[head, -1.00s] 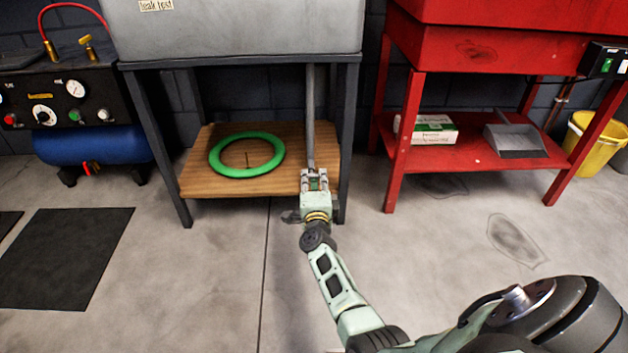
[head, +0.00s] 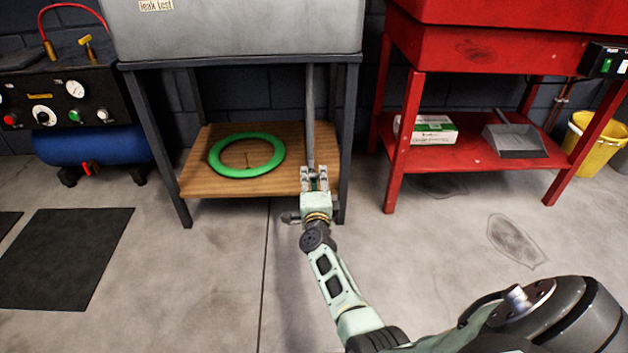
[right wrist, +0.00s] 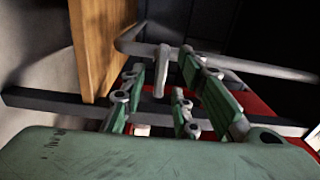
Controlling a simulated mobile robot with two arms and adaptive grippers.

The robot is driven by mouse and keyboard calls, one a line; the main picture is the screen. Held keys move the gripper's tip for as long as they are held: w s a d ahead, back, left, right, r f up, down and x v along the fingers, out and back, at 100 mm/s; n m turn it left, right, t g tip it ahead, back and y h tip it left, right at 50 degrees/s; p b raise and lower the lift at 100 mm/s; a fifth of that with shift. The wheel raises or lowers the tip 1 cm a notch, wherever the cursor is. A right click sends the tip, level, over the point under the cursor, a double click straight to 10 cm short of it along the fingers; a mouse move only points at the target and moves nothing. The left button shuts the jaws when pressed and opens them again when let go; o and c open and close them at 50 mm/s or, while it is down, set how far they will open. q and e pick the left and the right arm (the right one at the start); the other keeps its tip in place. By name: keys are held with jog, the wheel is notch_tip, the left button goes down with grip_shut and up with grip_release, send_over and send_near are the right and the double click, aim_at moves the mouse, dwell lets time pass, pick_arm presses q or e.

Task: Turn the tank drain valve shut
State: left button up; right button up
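The grey tank (head: 235,30), labelled "leak test", stands on a dark frame. Its grey drain pipe (head: 310,115) runs down at the right side of the stand. My right gripper (head: 314,170) is at the lower end of this pipe, and hides what is there in the head view. In the right wrist view the pipe (right wrist: 245,65) crosses behind the fingers. A short grey lever-like piece (right wrist: 160,72) hangs from it, between the spread fingertips (right wrist: 162,75). The fingers look open; I see no clear contact with the lever. My left gripper is not in view.
A wooden shelf (head: 215,187) with a green ring (head: 225,170) is left of my gripper. The stand's front right leg (head: 346,150) is close on the right. A red bench (head: 391,150) stands further right. The floor in front is clear.

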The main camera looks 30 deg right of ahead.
jog(key=v, duration=0.7)
jog(key=shift+s, duration=0.25)
jog(key=shift+a, duration=0.1)
